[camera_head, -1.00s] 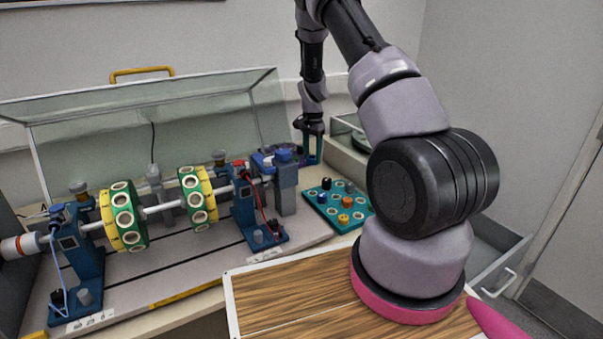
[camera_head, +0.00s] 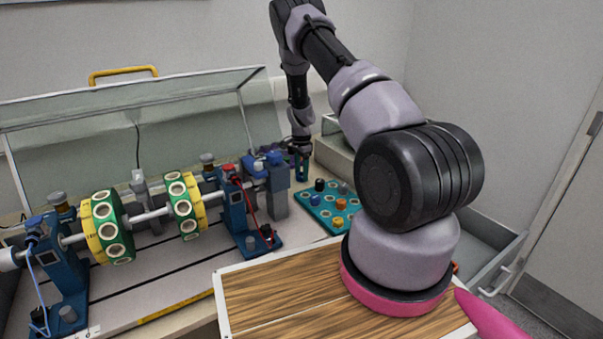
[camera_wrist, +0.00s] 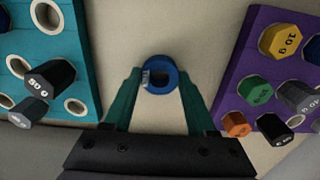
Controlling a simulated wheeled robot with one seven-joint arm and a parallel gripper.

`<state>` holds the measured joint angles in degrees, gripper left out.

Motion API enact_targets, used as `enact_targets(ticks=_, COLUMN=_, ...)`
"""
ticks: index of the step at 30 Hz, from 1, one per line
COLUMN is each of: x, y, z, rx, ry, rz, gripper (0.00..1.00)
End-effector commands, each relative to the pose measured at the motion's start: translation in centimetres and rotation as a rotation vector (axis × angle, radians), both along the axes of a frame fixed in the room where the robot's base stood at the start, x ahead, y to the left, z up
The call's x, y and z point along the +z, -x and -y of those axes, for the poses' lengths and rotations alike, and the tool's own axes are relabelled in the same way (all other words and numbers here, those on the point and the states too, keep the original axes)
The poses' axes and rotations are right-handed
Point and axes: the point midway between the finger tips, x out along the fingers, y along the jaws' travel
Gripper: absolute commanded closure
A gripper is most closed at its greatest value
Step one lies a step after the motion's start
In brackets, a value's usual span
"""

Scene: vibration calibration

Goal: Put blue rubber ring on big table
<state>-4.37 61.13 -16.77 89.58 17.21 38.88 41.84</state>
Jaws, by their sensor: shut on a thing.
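The blue rubber ring (camera_wrist: 160,74) shows in the wrist view between the tips of my gripper's green fingers. My gripper (camera_head: 302,168) is shut on it; the fingertips touch its left and right sides. In the head view the gripper points down behind the teal weight board, and the ring is not clearly visible there. In the wrist view the pale table top (camera_wrist: 205,22) lies under the ring. I cannot tell whether the ring touches it.
The teal board (camera_head: 330,213) with weights stands left of the ring in the wrist view; a purple board (camera_wrist: 232,75) stands right. A rotor rig (camera_head: 150,218) fills the left bench under a raised clear cover (camera_head: 190,115). A wooden board (camera_head: 280,290) lies in front.

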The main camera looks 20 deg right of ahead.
Motion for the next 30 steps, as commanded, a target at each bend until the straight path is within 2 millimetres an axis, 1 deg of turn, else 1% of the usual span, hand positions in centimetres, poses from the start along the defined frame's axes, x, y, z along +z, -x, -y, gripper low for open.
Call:
enact_targets(ticks=10, x=-0.4, y=0.0, z=0.0, rx=0.0, ry=0.0, rz=0.001, gripper=0.96)
enact_targets(ticks=11, x=-0.4, y=0.0, z=0.0, rx=0.0, ry=0.0, rz=0.001, gripper=0.35)
enact_targets(ticks=12, x=-0.4, y=0.0, z=0.0, rx=0.0, ry=0.0, rz=0.001, gripper=0.2)
enact_targets(ticks=13, x=-0.4, y=0.0, z=0.0, rx=0.0, ry=0.0, rz=0.001, gripper=0.13)
enact_targets(ticks=23, x=-0.2, y=-0.1, z=0.0, rx=0.001, ry=0.001, rz=0.001, gripper=0.13)
enact_targets(ticks=26, x=0.6, y=-0.1, z=0.0, rx=0.001, ry=0.001, rz=0.003, gripper=0.13)
enact_targets(ticks=29, x=2.3, y=-0.2, z=0.1, rx=0.001, ry=0.001, rz=0.004, gripper=0.13)
enact_targets(ticks=30, x=3.1, y=-0.2, z=0.1, rx=0.001, ry=0.001, rz=0.005, gripper=0.13)
